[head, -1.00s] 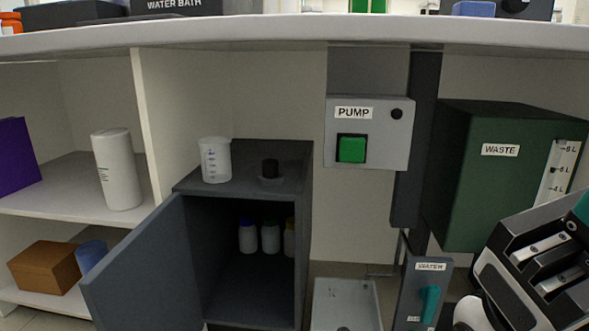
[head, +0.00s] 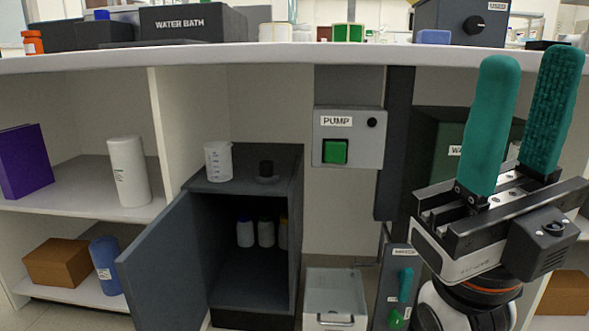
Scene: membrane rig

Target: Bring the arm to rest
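My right gripper (head: 524,118) is at the right of the head view, in front of the green waste tank. Its two teal fingers point up and stand apart, with nothing between them. It touches nothing that I can see. My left gripper is out of the picture.
The pump box (head: 348,138) with its green button hangs under the bench top (head: 280,58). The waste tank (head: 428,125) is mostly hidden behind my gripper. A dark cabinet (head: 300,200) stands with its door (head: 170,262) open. A grey drawer (head: 335,290) is low in the middle.

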